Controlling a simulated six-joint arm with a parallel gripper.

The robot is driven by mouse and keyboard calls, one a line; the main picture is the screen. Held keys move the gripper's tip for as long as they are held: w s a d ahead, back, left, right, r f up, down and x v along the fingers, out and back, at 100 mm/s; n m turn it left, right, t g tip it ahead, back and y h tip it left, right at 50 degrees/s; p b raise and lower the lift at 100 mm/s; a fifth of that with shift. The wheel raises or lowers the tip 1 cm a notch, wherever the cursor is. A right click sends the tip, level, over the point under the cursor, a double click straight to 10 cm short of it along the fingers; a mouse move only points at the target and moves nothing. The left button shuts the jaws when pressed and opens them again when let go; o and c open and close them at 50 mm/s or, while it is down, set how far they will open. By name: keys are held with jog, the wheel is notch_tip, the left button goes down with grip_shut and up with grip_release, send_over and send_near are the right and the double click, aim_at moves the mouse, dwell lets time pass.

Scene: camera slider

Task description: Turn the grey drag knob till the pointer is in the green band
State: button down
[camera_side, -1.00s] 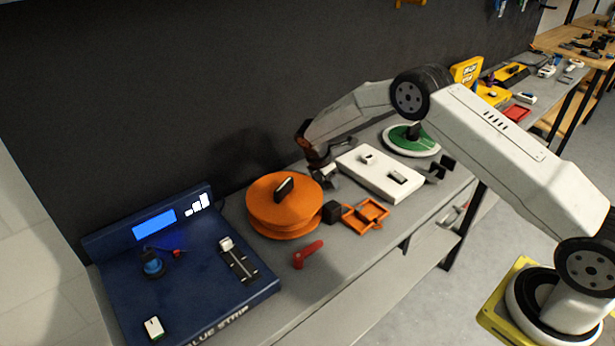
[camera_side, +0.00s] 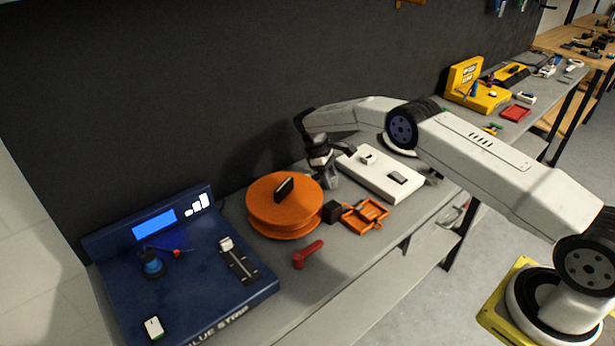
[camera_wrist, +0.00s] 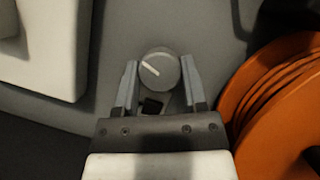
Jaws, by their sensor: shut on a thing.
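In the wrist view the round grey knob (camera_wrist: 158,69) sits between the two fingers of my gripper (camera_wrist: 160,66). A white pointer line on its face slants from upper left to lower right. The fingers are shut on the knob's left and right sides. In the side view my gripper (camera_side: 331,181) points down to the bench behind the orange reel, and I cannot make out the knob there. No green band shows in the wrist view.
The orange reel (camera_side: 264,222) stands close to my gripper. A white panel (camera_side: 372,181) with two small dark-and-white parts lies to the right. An orange tray (camera_side: 374,207), a black block (camera_side: 331,212), a red lever (camera_side: 308,254) and a blue console (camera_side: 200,290) are nearby.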

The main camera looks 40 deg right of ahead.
jog(key=m+y, duration=0.1)
jog(key=m, duration=0.2)
jog(key=m+y, duration=0.1)
jog(key=m, duration=0.2)
jog(key=shift+d+m+y, duration=0.15)
jog(key=shift+m+y, duration=0.15)
jog(key=m+y, duration=0.1)
jog(key=m, duration=0.2)
jog(key=m+y, duration=0.1)
jog(key=m, duration=0.2)
jog(key=shift+s+t, duration=0.1)
jog(key=shift+t, duration=0.2)
jog(key=shift+c, duration=2.1)
grip_release()
jog(key=shift+d+r, duration=0.1)
jog(key=v, duration=0.7)
jog(key=shift+r, duration=0.2)
jog(key=shift+d, duration=0.2)
